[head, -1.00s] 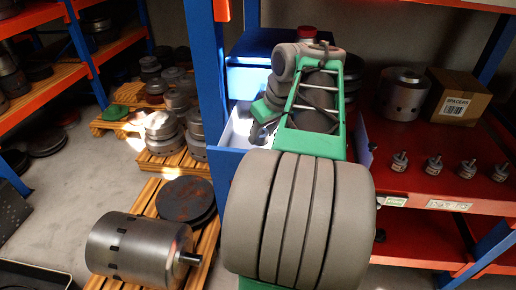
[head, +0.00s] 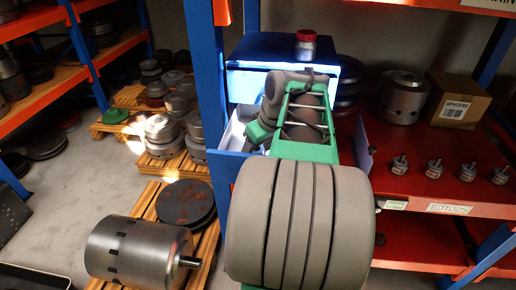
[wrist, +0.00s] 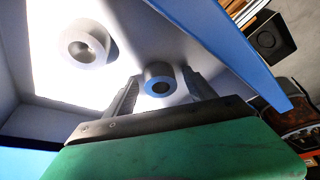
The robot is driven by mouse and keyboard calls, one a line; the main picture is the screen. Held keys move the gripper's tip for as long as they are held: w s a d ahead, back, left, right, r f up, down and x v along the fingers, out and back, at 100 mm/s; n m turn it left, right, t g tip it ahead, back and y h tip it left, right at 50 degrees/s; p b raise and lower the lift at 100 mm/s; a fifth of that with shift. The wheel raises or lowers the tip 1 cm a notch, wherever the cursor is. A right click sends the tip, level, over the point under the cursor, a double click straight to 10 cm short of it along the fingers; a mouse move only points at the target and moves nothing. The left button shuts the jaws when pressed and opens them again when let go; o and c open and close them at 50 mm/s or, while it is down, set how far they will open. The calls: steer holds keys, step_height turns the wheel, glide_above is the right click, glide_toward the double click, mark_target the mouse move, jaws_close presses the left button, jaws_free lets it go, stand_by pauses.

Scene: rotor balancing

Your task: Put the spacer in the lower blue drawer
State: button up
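The lower blue drawer (head: 228,158) is pulled out, with a pale interior, left of my arm in the head view. In the wrist view its blue wall (wrist: 235,55) runs across the upper right. My gripper (wrist: 161,74) points into the drawer with its two fingers spread. A second, paler ring (wrist: 88,42) lies on the drawer floor, left of the fingers. I cannot tell which ring is the spacer. My arm hides the gripper tips in the head view.
A red-lidded jar (head: 306,45) stands on the blue drawer cabinet (head: 250,86). The red shelf (head: 400,185) at right holds a SPACERS box (head: 457,100), a metal cylinder (head: 403,97) and several small mounted parts. A blue post (head: 207,80) stands close left of the drawer.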

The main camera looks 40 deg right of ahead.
steer(key=shift+r+p, duration=0.3)
steer(key=shift+r, duration=0.05)
steer(key=p+v, duration=0.1)
steer(key=v, duration=1)
steer(key=shift+s+r+p, duration=0.15)
steer(key=shift+r+p, duration=0.2)
steer(key=shift+p, duration=0.05)
steer(key=shift+d, duration=0.1)
